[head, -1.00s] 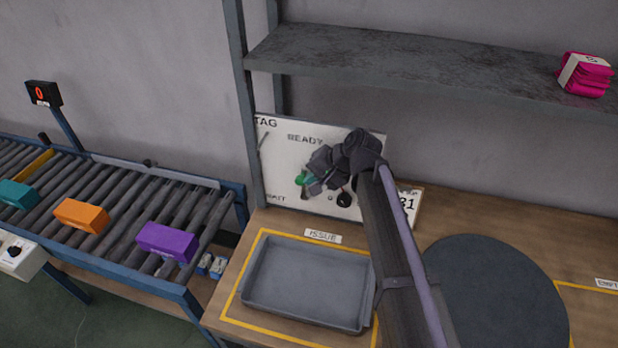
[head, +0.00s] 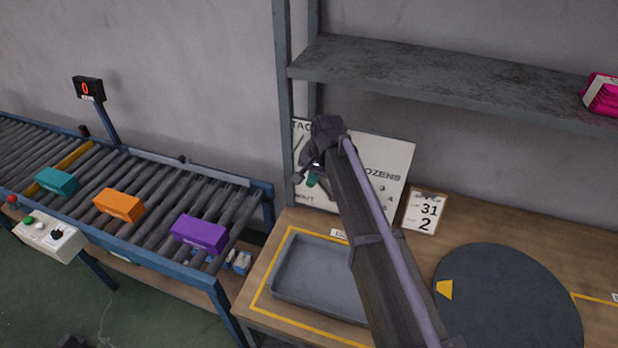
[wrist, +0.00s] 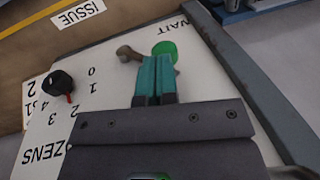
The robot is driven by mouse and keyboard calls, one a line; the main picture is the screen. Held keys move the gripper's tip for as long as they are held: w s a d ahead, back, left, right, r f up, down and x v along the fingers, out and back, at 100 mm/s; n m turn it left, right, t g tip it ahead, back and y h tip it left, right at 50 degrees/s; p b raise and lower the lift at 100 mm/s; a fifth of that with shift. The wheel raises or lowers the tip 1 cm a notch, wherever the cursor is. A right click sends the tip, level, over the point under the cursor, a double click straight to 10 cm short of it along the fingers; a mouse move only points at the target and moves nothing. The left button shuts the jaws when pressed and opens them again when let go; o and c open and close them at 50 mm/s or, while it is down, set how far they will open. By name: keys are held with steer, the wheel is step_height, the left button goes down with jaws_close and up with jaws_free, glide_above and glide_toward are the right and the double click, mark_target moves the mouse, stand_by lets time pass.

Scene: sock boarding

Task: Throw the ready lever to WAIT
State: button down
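The white board (head: 395,150) stands upright at the back of the bench, partly hidden by my arm in the head view. In the wrist view it appears upside down, with the WAIT label (wrist: 172,27) near the top. The ready lever's green knob (wrist: 167,48) is close to that label, and its grey-brown stem (wrist: 129,54) shows to the left. My gripper (wrist: 157,58) has its teal fingers together, tips against or just in front of the knob; nothing is visibly held between them. In the head view my gripper (head: 313,177) is at the board's left part.
A black dial (wrist: 57,82) is on the same board. A grey tray (head: 290,277) sits in front, with a dark round plate (head: 510,300) to the right. A shelf (head: 440,75) overhangs the board. A roller conveyor (head: 150,180) carrying boxes is at left.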

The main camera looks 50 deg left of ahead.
steer(key=shift+s+a+f, duration=0.25)
steer(key=shift+a+f, duration=0.05)
steer(key=shift+a, duration=0.2)
stand_by(0.3)
steer(key=p+v, duration=1.2)
steer(key=v, duration=0.1)
steer(key=shift+s+a+r+p, duration=0.2)
steer(key=shift+a+r+p, duration=0.05)
steer(key=shift+p, duration=0.15)
